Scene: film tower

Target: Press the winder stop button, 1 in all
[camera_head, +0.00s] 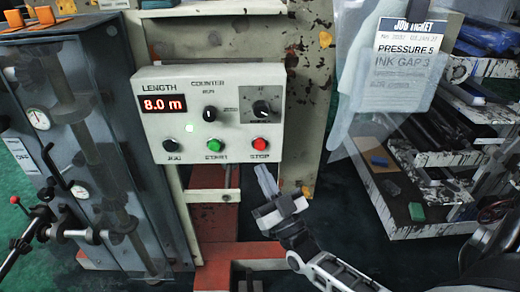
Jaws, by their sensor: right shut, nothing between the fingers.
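The winder control box (222,155) is a cream panel in the middle of the head view. Its red stop button (260,144) is at the lower right, above the label STOP. A green button (214,145) and a black button (169,146) sit to its left. A red display (163,104) reads 8.0 m, and a small green light is lit below it. My right gripper (266,181) is shut and empty, its fingers pointing up just below the box's lower right edge, apart from the stop button. My left gripper is not in view.
A grey cabinet with gauges (85,150) and levers stands at left. A job ticket (408,52) hangs at upper right. Shelves (425,157) with small blocks stand at right. A red metal frame (215,232) is below the box.

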